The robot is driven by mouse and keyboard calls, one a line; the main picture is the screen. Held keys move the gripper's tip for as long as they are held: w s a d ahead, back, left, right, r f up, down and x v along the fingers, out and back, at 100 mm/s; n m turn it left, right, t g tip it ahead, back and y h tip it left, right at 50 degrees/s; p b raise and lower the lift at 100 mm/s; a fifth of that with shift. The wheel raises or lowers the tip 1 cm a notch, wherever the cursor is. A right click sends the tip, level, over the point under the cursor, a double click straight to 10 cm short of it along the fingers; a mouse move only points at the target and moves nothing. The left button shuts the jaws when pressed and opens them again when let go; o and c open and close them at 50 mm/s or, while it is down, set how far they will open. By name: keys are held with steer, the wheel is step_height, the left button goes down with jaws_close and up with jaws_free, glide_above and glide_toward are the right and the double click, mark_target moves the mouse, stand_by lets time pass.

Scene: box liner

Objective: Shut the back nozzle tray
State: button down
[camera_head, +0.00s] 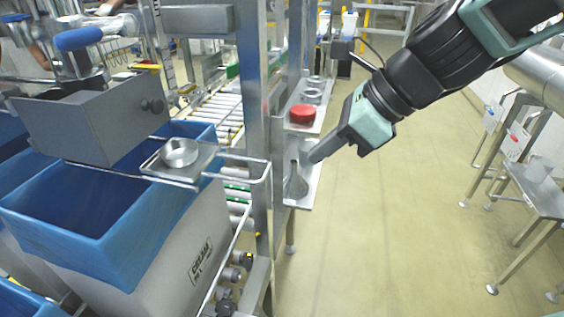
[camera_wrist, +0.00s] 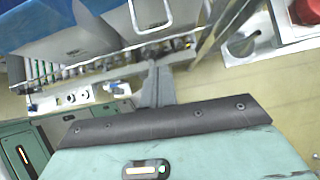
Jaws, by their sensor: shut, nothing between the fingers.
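A small flat metal tray (camera_head: 203,163) holding a metal ring (camera_head: 180,152) sits on a wire frame at the edge of a blue-lined bin. A grey box (camera_head: 90,122) with a dark knob on its right face is above the same bin. I cannot tell for sure which of these is the back nozzle tray. My gripper (camera_head: 314,157) is shut and empty, to the right of both and apart from them, over a narrow steel shelf beside the post. In the wrist view its fingers (camera_wrist: 156,84) are together with nothing between them.
A steel post (camera_head: 254,80) stands between my gripper and the blue-lined bin (camera_head: 110,225). The floor at right is clear up to a steel stand (camera_head: 540,196).

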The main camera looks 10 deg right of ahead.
mark_target(194, 157)
steer(key=w+a+f, duration=0.2)
steer(key=a+f, duration=0.2)
steer(key=a, duration=0.2)
steer(key=shift+w+f, duration=0.2)
steer(key=shift+w, duration=0.05)
steer(key=shift+a, duration=0.1)
steer(key=w+a+p, duration=0.2)
steer(key=a+p, duration=0.1)
steer(key=a, duration=0.2)
steer(key=w+a+p, duration=0.1)
steer(key=a+p, duration=0.2)
steer(key=a, duration=0.2)
steer(key=w+a+p, duration=0.2)
steer(key=a+p, duration=0.1)
steer(key=a, duration=0.2)
steer(key=shift+w+a+r+p, duration=0.15)
steer(key=shift+w+a+p, duration=0.15)
steer(key=shift+a+p, duration=0.1)
steer(key=shift+w+a, duration=0.2)
steer(key=shift+a, duration=0.2)
